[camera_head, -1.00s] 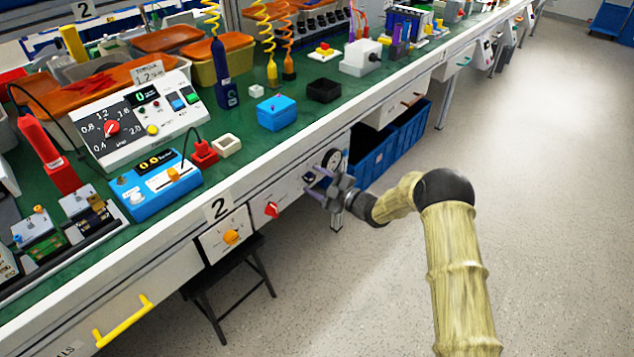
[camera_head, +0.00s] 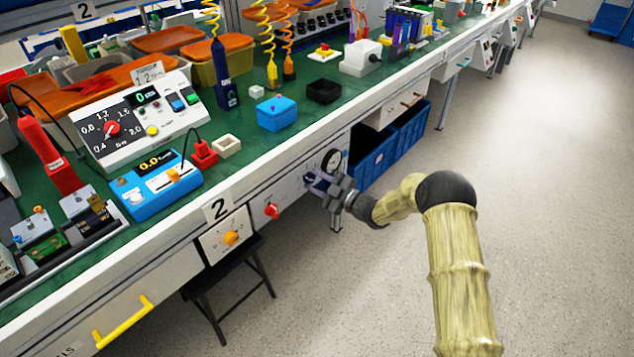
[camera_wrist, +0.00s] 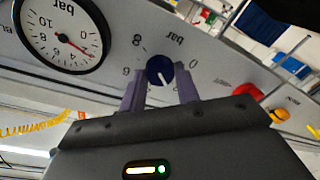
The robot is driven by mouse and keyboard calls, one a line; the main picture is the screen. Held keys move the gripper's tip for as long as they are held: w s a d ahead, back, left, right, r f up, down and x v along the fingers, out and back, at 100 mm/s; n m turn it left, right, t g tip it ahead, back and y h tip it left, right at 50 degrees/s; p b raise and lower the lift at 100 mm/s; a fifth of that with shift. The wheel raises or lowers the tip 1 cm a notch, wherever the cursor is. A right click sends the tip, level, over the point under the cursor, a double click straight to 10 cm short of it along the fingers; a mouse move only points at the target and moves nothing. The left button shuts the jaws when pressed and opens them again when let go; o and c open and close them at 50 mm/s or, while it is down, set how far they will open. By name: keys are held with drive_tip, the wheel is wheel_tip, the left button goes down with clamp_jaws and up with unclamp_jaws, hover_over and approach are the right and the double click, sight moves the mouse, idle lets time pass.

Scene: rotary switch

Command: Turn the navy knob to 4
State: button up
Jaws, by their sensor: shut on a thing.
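The navy knob (camera_wrist: 160,70) is on the grey panel under the bench, with a white pointer line on its face. In the wrist view, which is upside down, the pointer slants downward, toward my gripper. The scale figures 6 and 8 show on the left of the knob and 0 on its right; the figures below are hidden. My gripper (camera_wrist: 160,88) is shut on the knob, one purple finger on each side. In the head view my gripper (camera_head: 316,182) is at the panel and mostly covers the knob.
A round gauge (camera_head: 331,161) with a red needle is close beside the knob; it also shows in the wrist view (camera_wrist: 63,35). A red knob (camera_head: 271,210) and an orange knob (camera_head: 231,238) are to the left. Blue bins (camera_head: 375,160) stand right.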

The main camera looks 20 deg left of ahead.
drive_tip(key=m, duration=0.5)
drive_tip(key=shift+f, duration=0.1)
drive_tip(key=shift+m+t, duration=0.4)
drive_tip(key=shift+m, duration=2.2)
drive_tip(key=o, duration=1)
drive_tip(key=shift+c, duration=0.2)
drive_tip(key=p+v, duration=0.2)
drive_tip(key=v, duration=1.5)
drive_tip(key=shift+d+f+p, duration=0.25)
drive_tip(key=shift+p, duration=0.15)
